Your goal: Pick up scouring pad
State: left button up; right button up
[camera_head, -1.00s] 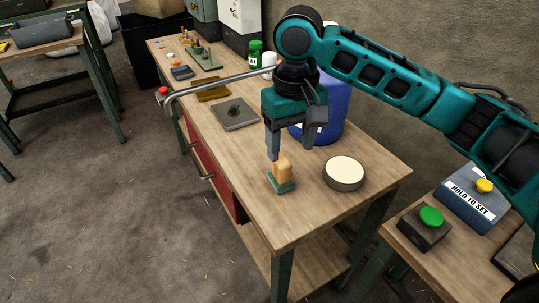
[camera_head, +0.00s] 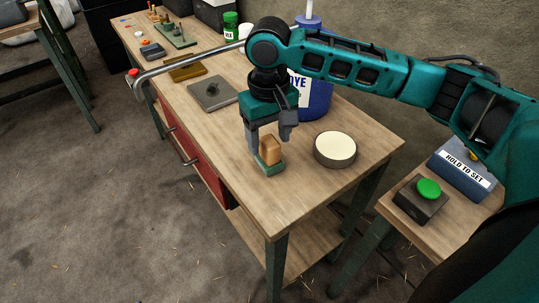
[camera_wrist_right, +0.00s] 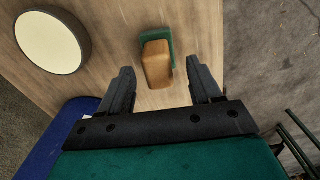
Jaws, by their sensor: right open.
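The scouring pad (camera_head: 270,165) is a green pad with a tan, wood-coloured block on top. It sits on the workbench near its front right end. My right gripper (camera_head: 271,145) points down over it with its jaws open. In the right wrist view, the tan block of the pad (camera_wrist_right: 157,66) shows between and just past the two fingertips (camera_wrist_right: 160,72), with a gap on each side. The fingers do not appear to grip it. My left gripper is not in view.
A round cream-topped tin (camera_head: 335,149) stands right of the pad, and a blue dye tub (camera_head: 317,100) behind my gripper. A green button box (camera_head: 421,199) is on the lower right bench.

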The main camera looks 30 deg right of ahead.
aim_at(270, 140)
notch_tip(270, 140, down, 3)
jog(key=shift+d+f, duration=0.1)
jog(key=shift+f+b, duration=0.3)
jog(key=c, duration=1.1)
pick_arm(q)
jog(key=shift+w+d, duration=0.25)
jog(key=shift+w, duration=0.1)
pick_arm(e)
jog(key=shift+o, duration=0.2)
jog(key=shift+w, duration=0.1)
pick_arm(q)
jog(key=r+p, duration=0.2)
jog(key=p, duration=0.1)
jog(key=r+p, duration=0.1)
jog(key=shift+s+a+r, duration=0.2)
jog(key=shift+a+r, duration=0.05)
pick_arm(e)
notch_tip(270, 140, up, 20)
